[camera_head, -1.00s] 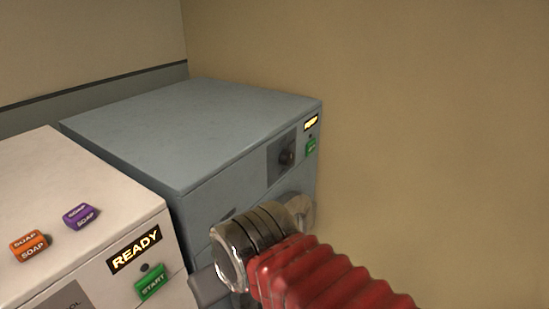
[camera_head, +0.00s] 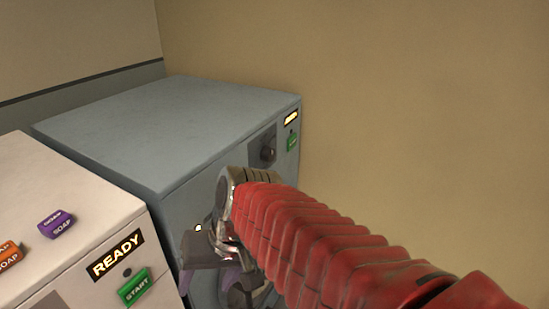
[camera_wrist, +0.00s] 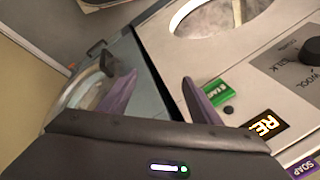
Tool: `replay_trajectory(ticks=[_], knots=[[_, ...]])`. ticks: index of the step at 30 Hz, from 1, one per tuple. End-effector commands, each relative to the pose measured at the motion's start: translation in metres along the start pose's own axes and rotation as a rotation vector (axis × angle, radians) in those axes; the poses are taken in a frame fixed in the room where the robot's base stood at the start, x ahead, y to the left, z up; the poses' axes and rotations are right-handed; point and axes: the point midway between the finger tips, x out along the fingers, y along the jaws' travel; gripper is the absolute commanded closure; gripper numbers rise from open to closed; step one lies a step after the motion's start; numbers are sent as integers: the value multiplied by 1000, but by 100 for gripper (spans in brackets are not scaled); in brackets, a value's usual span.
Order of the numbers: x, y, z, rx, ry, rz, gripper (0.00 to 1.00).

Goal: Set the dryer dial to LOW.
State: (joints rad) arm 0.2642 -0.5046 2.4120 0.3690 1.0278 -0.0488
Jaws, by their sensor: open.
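The dryer is the blue-grey machine (camera_head: 180,125) at the back in the head view. Its dark round dial (camera_head: 267,151) sits on a grey panel at the upper right of its front. The dial's labels and pointer are too small to read. My gripper (camera_head: 212,281) is open and empty, low in front of the dryer, below and left of the dial. Its purple fingers also show in the wrist view (camera_wrist: 158,92), apart with nothing between them. The dial does not show in the wrist view.
A white machine (camera_head: 75,205) stands at the left, with a lit READY sign (camera_head: 117,255), a green START button (camera_head: 133,288) and a purple soap box (camera_head: 56,224) and an orange one (camera_head: 9,256) on top. A beige wall (camera_head: 420,110) rises on the right.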

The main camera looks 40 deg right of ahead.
Motion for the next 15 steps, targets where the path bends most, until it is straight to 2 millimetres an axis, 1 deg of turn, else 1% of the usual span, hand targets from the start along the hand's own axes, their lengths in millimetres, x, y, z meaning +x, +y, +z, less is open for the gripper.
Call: replay_trajectory(ticks=[1,5,8,11,15], knots=[[3,3,-7,72,-24,-34,42],[7,6,-26,231,-69,-142,42],[8,10,-45,351,-89,-233,42],[7,18,-67,469,-97,-331,42],[1,36,-101,624,-86,-474,42]])
